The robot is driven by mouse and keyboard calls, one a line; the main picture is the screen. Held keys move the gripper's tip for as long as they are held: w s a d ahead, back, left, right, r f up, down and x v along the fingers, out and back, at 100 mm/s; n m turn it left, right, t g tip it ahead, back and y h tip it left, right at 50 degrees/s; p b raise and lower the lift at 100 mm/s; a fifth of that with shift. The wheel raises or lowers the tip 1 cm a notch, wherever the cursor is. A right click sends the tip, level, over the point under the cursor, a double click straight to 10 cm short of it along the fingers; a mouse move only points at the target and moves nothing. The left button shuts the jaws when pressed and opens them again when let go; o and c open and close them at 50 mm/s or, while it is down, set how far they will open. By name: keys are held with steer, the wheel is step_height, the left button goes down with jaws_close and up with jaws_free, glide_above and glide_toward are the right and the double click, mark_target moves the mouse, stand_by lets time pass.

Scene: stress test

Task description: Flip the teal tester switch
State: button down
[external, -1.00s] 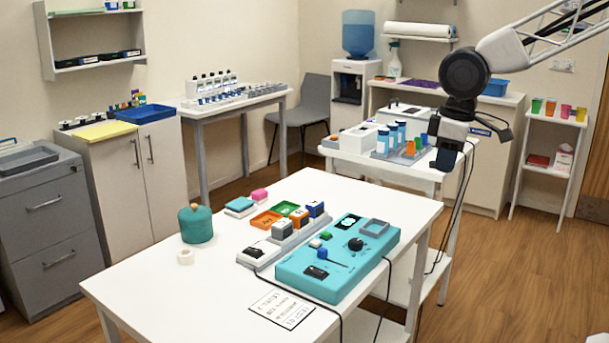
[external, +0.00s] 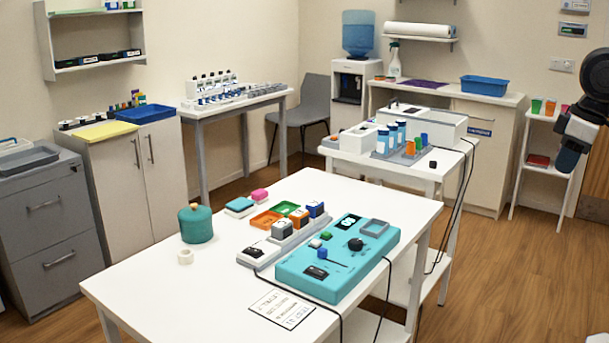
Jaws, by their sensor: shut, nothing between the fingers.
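The teal tester (external: 340,284) lies flat on the white table in the middle of the external view. On its top are a blue-tipped lever (external: 322,253) beside a dark line, a black round knob (external: 355,244), a green button (external: 326,236), a white button (external: 315,243), a display (external: 348,222) and a grey square recess (external: 374,227). I cannot tell for sure which control is the switch, or its position. My gripper (external: 567,163) hangs at the right edge, far to the right of the tester. It is shut and touches nothing.
Left of the tester is a grey rack with small coloured blocks (external: 299,217). A teal round pot (external: 196,224), a white roll (external: 185,257) and a printed card (external: 281,309) lie on the table (external: 140,283). A dark cable runs off the front. A side table with bottles (external: 392,138) stands behind.

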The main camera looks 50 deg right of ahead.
steer(key=shift+s+d+f, duration=0.15)
steer(key=shift+s, duration=0.7)
steer(key=shift+w, duration=0.1)
steer(key=w+a+g, duration=0.1)
steer(key=w+a, duration=0.3)
steer(key=w, duration=0.8)
steer(key=w+a, duration=0.4)
steer(key=w, duration=0.8)
steer(key=w+a+f, duration=0.6)
steer(key=w+a, duration=0.1)
steer(key=w, duration=0.4)
steer(key=w+a+f+g, duration=0.1)
steer(key=w+a+f, duration=0.5)
steer(key=w, duration=0.5)
steer(key=shift+a+g, duration=0.3)
steer(key=shift+a, duration=0.15)
